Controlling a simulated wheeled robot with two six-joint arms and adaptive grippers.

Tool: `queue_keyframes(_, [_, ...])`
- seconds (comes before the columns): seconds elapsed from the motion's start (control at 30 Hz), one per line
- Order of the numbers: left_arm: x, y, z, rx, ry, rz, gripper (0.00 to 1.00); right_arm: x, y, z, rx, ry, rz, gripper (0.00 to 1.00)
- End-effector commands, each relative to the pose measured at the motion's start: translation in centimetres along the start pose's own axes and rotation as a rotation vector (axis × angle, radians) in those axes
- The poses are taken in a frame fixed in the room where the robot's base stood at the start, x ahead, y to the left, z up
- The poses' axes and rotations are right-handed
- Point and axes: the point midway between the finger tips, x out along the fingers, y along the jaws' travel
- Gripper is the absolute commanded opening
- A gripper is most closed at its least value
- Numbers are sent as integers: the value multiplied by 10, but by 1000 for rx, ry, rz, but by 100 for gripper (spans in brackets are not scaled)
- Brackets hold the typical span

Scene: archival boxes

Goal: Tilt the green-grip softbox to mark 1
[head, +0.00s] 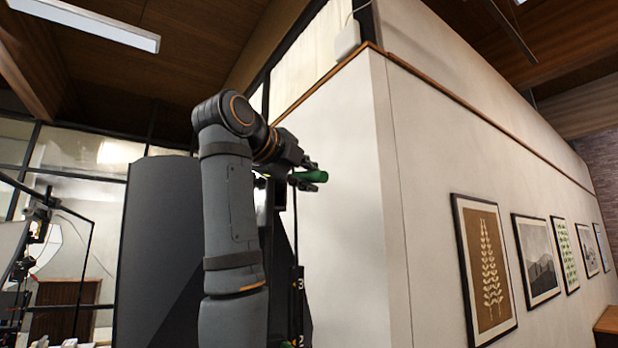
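The green grip (308,176) sticks out to the right, just past the wrist of my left arm. My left gripper (311,175) has its fingers above and below the grip and looks shut on it. A large dark grey panel (155,250), which looks like the softbox's housing, stands behind my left arm; the arm hides its join to the grip. A black upright strip (299,290) below the grip carries white marks, with 3 and 2 readable; mark 1 is not visible. My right gripper is not in view.
A white wall corner (350,220) stands close to the right of the grip. Framed pictures (485,270) hang along the wall to the right. Another light with a white face (45,245) and a thin frame stand at the far left.

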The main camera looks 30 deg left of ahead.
Motion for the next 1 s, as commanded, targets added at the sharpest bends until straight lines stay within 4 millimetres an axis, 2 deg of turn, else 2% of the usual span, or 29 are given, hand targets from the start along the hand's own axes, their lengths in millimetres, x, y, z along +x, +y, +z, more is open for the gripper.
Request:
queue_keyframes(0.1, [2, 1, 0, 0, 1, 3, 0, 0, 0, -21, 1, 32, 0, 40])
queue_keyframes(0.23, [2, 1, 0, 0, 1, 3, 0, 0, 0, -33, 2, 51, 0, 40])
queue_keyframes(0.37, [2, 1, 0, 1, 1, 3, 0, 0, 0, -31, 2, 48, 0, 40])
queue_keyframes(0.6, [8, 35, -5, 174, -35, -38, 0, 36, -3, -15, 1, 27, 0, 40])
queue_keyframes(0.67, [8, 39, -4, 221, -45, -51, 0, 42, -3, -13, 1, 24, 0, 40])
queue_keyframes(1.0, [9, 39, -3, 272, -52, -60, 0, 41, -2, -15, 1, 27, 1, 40])
